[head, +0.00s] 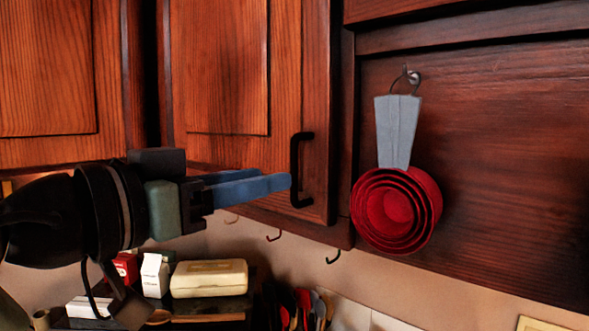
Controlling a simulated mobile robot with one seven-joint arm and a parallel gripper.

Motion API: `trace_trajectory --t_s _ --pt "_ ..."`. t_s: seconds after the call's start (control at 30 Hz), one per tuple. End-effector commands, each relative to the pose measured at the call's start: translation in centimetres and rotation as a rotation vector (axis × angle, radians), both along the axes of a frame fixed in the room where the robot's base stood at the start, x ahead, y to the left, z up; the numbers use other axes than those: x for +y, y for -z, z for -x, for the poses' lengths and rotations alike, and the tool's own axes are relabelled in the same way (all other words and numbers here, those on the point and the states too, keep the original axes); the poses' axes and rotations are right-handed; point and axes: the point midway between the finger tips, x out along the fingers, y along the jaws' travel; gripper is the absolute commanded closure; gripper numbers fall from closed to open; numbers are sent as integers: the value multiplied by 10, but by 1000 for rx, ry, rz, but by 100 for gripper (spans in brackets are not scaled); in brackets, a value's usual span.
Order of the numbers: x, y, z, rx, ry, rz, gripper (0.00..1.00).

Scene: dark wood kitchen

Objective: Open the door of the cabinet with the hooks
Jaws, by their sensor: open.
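The cabinet door (222,150) is reddish-brown wood with a black vertical bar handle (296,170) near its right edge. The door looks closed. Several small dark hooks hang under this cabinet; one hook (333,257) is below its right end and another hook (274,237) is further left. My gripper (282,183) comes in from the left with its blue fingers pointing right. It is open and empty. The fingertips are at the left side of the handle in the picture; I cannot tell whether they touch it. The fingers overlap each other in this view, so the gap between them is mostly hidden.
Red measuring cups (396,210) with a grey handle hang from a hook on the wood panel at right. Below are a cream box (209,278), a white carton (155,275) and several utensils (299,306). Another cabinet door (50,70) is at far left.

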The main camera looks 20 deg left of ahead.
Motion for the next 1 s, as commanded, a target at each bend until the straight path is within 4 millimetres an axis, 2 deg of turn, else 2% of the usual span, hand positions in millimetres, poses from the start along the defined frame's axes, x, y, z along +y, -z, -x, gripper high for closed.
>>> trace_trajectory --t_s 0.1,0.3,0.5,0.73,1.0 --pt "-10 -1 -24 2 4 2 56" --pt "-19 -1 -50 2 1 2 56" --pt "-22 0 -60 -1 -1 0 56" --pt "-22 0 -60 -1 -1 0 56" --pt "-22 0 -60 -1 -1 0 100"
